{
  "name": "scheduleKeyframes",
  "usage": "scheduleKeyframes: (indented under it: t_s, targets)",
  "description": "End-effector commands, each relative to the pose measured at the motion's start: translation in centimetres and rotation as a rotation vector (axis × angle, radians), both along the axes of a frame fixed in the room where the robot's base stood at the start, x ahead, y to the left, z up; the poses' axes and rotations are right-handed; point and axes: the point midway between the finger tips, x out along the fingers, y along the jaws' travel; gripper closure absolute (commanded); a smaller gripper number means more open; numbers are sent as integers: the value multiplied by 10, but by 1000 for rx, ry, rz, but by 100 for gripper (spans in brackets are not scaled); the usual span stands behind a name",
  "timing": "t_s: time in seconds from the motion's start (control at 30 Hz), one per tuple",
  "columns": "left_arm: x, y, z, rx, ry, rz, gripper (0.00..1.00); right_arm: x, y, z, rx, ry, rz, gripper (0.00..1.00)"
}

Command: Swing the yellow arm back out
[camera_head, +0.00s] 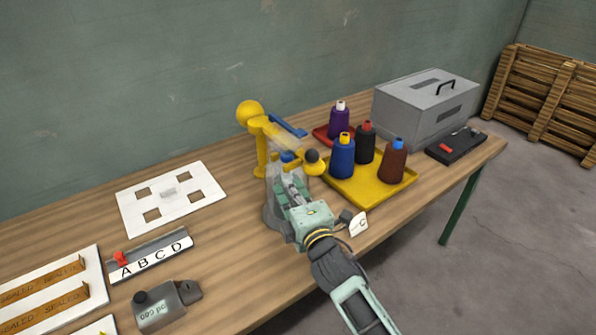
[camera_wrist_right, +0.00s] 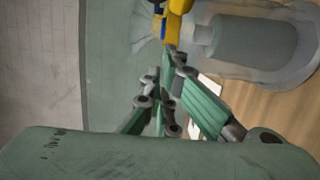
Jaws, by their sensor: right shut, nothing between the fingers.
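A yellow stand with a ball top (camera_head: 249,113) rises from the table's middle in the head view. A yellow arm (camera_head: 310,168) with a dark knob (camera_head: 312,156) shows low on its right side, beside a clear cover. My right gripper (camera_head: 287,180) reaches in from the front right, close to the clear cover and the blue piece there. In the wrist view its fingers (camera_wrist_right: 168,52) are together, with nothing seen between them, and their tips are at or very near a yellow part (camera_wrist_right: 175,22); contact cannot be told. My left gripper is out of view.
A yellow tray (camera_head: 345,196) with several thread cones stands right of the stand. A grey metal box (camera_head: 410,115) is behind it. A white card with square holes (camera_head: 128,207), a lettered rack (camera_head: 150,262) and a grey device (camera_head: 165,307) lie left. Bare wood lies between.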

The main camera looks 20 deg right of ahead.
Motion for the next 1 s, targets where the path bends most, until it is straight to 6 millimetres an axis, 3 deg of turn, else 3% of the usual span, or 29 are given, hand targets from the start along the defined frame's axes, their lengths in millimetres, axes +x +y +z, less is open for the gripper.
scheduleKeyframes:
  t_s: [0.2,0.3,0.5,1.0]
  targets:
    - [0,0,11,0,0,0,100,40,1,3,0,1,-1,100]
    - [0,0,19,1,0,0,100,43,-17,3,-2,2,-2,100]
    - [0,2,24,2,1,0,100,48,-31,0,1,2,0,100]
    - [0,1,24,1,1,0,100,49,-35,0,1,1,5,100]
